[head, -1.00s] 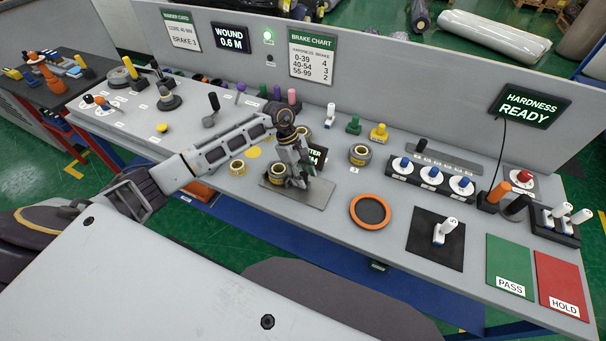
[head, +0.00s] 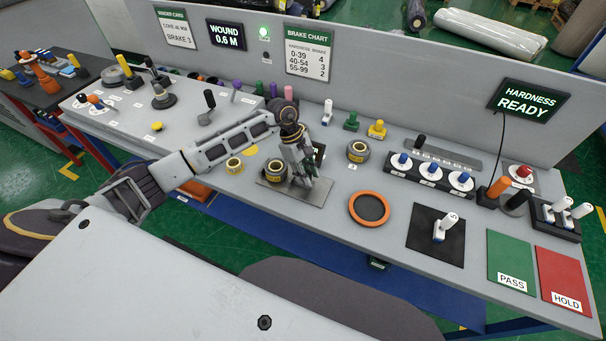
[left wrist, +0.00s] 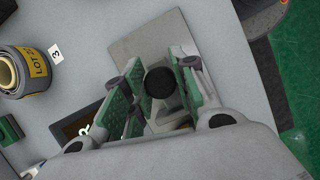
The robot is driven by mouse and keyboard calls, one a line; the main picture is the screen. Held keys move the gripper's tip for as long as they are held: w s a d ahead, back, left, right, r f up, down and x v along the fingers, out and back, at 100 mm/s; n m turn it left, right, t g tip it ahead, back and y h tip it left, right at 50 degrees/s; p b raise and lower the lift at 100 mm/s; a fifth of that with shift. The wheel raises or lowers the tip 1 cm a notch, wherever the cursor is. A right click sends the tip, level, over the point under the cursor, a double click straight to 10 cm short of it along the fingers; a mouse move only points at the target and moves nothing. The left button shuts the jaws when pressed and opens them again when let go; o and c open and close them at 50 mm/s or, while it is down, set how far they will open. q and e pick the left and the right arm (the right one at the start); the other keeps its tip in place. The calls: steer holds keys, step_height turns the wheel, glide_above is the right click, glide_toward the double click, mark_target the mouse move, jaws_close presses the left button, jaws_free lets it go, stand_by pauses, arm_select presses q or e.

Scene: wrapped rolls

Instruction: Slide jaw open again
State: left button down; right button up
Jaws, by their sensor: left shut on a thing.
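My left gripper (head: 305,180) is over the grey metal plate (head: 318,196) of the measuring jaw. In the left wrist view its green-padded fingers (left wrist: 160,90) stand on either side of a round black knob (left wrist: 161,84), and the gripper is shut on it. The metal plate (left wrist: 150,45) lies below the knob. A roll with a yellow band (head: 276,170) is on the plate, just left of the fingers in the head view. The sliding jaw itself is largely hidden by the gripper. My right gripper is out of view.
A small dark display (left wrist: 80,122) is close beside the fingers. An orange ring (head: 369,208) lies to the right.

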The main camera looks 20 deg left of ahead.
arm_select(q)
steer(key=shift+d, duration=0.2)
steer(key=c, duration=1.1)
jaws_free()
steer(key=shift+d, duration=0.1)
steer(key=shift+c, duration=0.2)
steer(key=shift+v, duration=0.9)
steer(key=s+v, duration=0.1)
steer(key=v, duration=0.9)
steer(key=shift+w, duration=0.5)
